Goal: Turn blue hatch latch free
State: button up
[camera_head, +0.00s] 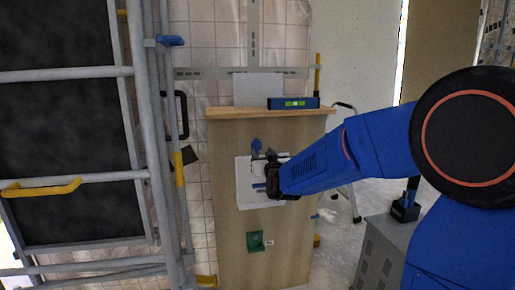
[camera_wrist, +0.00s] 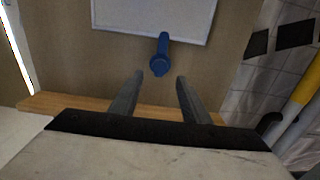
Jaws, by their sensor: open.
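The blue hatch latch (camera_head: 256,145) sits at the top edge of a white hatch (camera_head: 244,196) on the front of a wooden cabinet. In the wrist view the latch (camera_wrist: 161,57) is a blue knob with a short bar reaching over the edge of the white hatch (camera_wrist: 150,18). My gripper (camera_wrist: 158,84) is open, its two fingers apart with the latch just beyond and between their tips, not visibly touched. In the head view my gripper (camera_head: 272,174) is in front of the hatch and hides part of it.
A blue level (camera_head: 293,103) and a pale sheet (camera_head: 258,89) are on the wooden top (camera_head: 225,112). A green piece (camera_head: 255,241) is on the cabinet below the hatch. Scaffolding (camera_head: 160,130) stands close on the left. A grey cabinet (camera_head: 385,245) is at the right.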

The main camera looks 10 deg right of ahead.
aim_at(258, 147)
jog(key=w, duration=0.8)
jog(key=shift+w, duration=0.3)
jog(key=c, duration=1.1)
